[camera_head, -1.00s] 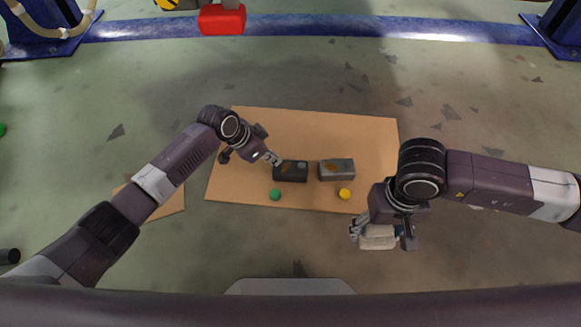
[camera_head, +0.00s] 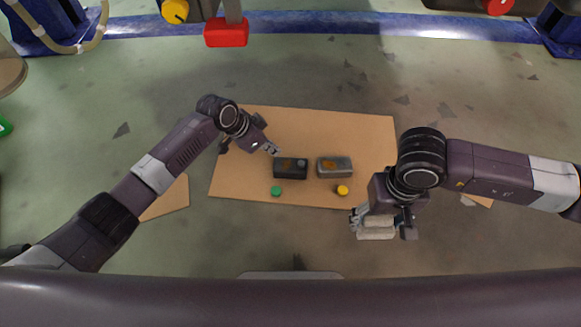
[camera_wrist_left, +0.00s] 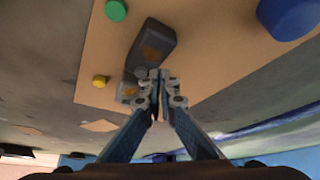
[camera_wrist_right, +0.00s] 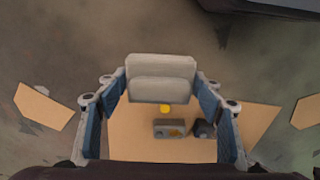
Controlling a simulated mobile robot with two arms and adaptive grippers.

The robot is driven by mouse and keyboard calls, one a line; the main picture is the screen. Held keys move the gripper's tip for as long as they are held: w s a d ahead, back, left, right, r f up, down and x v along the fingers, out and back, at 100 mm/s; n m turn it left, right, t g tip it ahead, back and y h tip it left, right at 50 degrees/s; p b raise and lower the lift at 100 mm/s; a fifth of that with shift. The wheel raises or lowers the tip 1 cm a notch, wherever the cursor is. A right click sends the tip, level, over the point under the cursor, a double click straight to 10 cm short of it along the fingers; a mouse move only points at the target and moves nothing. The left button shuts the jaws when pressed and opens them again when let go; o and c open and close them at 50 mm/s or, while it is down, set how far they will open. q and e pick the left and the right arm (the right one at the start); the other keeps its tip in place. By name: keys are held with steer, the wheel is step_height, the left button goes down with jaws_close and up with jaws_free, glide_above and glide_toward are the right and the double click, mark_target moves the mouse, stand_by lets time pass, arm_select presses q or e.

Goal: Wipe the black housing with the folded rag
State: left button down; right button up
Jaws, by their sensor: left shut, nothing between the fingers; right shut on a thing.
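The black housing (camera_head: 291,174) lies on a tan board (camera_head: 240,188), with a brown patch and a small grey spot on top. It also shows in the left wrist view (camera_wrist_left: 158,36), and partly behind a finger in the right wrist view (camera_wrist_right: 203,130). My left gripper (camera_head: 273,150) is shut and empty, just beyond the housing's upper left corner and apart from it. My right gripper (camera_head: 377,220) is shut on the pale folded rag (camera_head: 376,234), off the board's near right corner. The rag fills the space between the fingers in the right wrist view (camera_wrist_right: 160,90).
A grey housing (camera_head: 335,170) with a brown patch lies right of the black one. A green disc (camera_head: 277,190) and a yellow disc (camera_head: 342,190) sit in front of them. A red block (camera_head: 227,33) is at the far side.

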arm_select(q)
steer(key=v, duration=1.1)
steer(key=shift+a+r, duration=0.15)
steer(key=shift+r, duration=0.05)
